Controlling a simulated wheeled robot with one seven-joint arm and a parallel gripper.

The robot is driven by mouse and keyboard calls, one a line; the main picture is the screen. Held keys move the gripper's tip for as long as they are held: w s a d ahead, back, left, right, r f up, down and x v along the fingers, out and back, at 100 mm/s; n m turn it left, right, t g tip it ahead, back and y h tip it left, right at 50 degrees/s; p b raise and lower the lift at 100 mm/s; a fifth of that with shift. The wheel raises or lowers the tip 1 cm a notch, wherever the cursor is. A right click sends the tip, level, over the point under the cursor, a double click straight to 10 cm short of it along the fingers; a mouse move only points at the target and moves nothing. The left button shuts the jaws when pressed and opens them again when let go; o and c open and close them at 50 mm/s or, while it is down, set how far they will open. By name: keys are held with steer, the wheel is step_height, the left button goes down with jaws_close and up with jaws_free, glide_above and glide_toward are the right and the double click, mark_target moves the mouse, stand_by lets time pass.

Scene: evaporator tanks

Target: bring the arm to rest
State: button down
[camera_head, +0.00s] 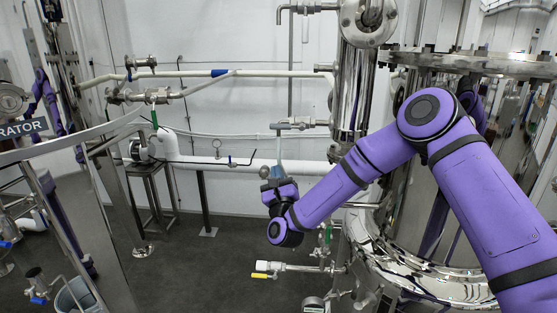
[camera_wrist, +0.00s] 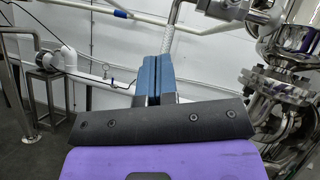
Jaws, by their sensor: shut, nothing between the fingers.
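My purple arm (camera_head: 405,150) comes in from the lower right in the head view, bends at a high elbow and slopes down to the left to the wrist. My gripper (camera_head: 280,152) points up from the wrist in front of the white wall and pipes. In the wrist view, my gripper (camera_wrist: 158,60) shows its two blue fingers pressed together with nothing between them. It stands apart from the pipework, as far as I can see.
A large steel tank (camera_head: 400,210) stands close behind and beside my arm. A white pipe (camera_head: 245,163) runs along the wall behind my gripper. A yellow-handled valve (camera_head: 262,275) sits below my wrist. The grey floor (camera_head: 200,275) at lower left is mostly open.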

step_height(320, 180, up, 9)
steer(key=s+d+n+g+y, duration=0.25)
steer(key=n+g+y, duration=0.35)
steer(key=n, duration=1)
steer(key=s+d+r+n+g+h, duration=0.3)
steer(key=d, duration=0.4)
steer(key=s+d+r+n+g+h, duration=0.2)
steer(key=s+d+r+n+h, duration=0.15)
steer(key=d, duration=0.25)
steer(key=s+d+r+n+g+h, duration=0.2)
steer(key=s+d, duration=0.4)
steer(key=s, duration=0.1)
steer(key=s+d+r+n+g+h, duration=0.1)
steer(key=s+d+r+h, duration=0.1)
steer(key=s+d, duration=0.55)
steer(key=s+d+f+n+g, duration=0.1)
steer(key=s+d+g, duration=0.1)
steer(key=s, duration=0.7)
steer(key=s+d+n+g, duration=0.2)
steer(key=s+d, duration=0.2)
steer(key=s, duration=0.5)
steer(key=shift+s+d+f, duration=0.3)
steer(key=shift+s+f, duration=0.05)
